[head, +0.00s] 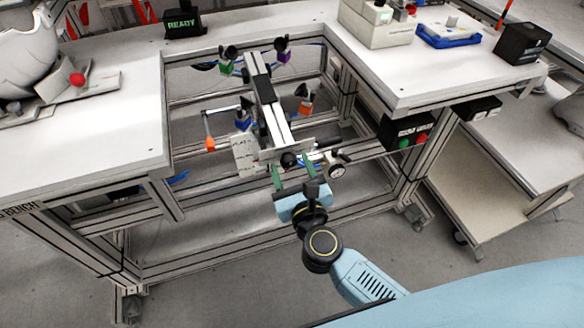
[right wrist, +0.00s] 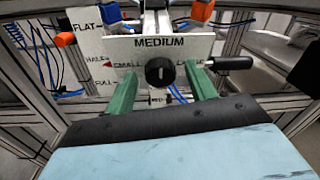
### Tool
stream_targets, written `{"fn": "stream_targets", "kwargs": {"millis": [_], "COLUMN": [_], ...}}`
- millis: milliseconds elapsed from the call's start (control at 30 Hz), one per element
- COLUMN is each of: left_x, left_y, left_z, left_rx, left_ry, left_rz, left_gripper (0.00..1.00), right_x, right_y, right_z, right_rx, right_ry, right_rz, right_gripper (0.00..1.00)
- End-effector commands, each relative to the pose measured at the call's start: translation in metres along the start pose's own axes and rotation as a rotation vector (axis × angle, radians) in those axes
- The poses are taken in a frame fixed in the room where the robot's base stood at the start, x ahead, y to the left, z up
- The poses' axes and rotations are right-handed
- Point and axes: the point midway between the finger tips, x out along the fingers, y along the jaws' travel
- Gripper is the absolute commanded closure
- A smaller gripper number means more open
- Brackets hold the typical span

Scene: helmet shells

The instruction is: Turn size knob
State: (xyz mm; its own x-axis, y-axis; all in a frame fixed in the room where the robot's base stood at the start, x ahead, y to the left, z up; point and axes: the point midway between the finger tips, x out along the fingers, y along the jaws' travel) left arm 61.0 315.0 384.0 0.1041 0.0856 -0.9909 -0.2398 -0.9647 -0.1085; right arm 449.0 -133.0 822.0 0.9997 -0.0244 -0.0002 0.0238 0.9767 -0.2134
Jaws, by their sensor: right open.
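The size knob (right wrist: 160,72) is a round black knob on a white plate (right wrist: 185,44) in the right wrist view. The plate reads MEDIUM above the knob and SMALL to its left; the label on its right is partly hidden. In the head view the knob (head: 289,160) is at the near end of the frame's central rail. My right gripper (head: 292,175) is open, its green fingers pointing at the plate. In the right wrist view its fingers (right wrist: 161,84) stand either side of the knob, with gaps; contact is not visible. My left gripper is out of view.
A black handle (right wrist: 230,63) sticks out right of the plate. Another white plate (head: 246,153) marked FLAT, HALF and FULL is left of it. A box with green and red buttons (head: 408,135) hangs under the right bench. A READY display (head: 183,22) stands behind.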

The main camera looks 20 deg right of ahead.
Motion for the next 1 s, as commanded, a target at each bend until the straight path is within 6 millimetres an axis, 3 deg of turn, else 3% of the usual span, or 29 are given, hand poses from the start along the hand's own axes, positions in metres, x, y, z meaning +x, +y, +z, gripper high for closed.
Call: {"fn": "stream_targets", "kwargs": {"millis": [100,433,800,1000], "left_x": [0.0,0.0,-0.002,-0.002], "left_y": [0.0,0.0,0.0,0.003], "left_z": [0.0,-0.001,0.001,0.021], "left_rx": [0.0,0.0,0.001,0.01], "left_ry": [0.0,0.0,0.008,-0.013], "left_rz": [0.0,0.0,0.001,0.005], "left_gripper": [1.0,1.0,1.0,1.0], "right_x": [0.0,0.0,0.0,0.0], "right_y": [0.0,0.0,0.001,0.002], "right_z": [0.0,0.0,0.0,0.0], "right_rx": [0.0,0.0,-0.06,-0.186], "right_ry": [0.0,0.0,0.001,0.002], "right_rz": [0.0,0.0,-0.017,-0.051], "right_gripper": [0.46,0.89,0.89,0.89]}}
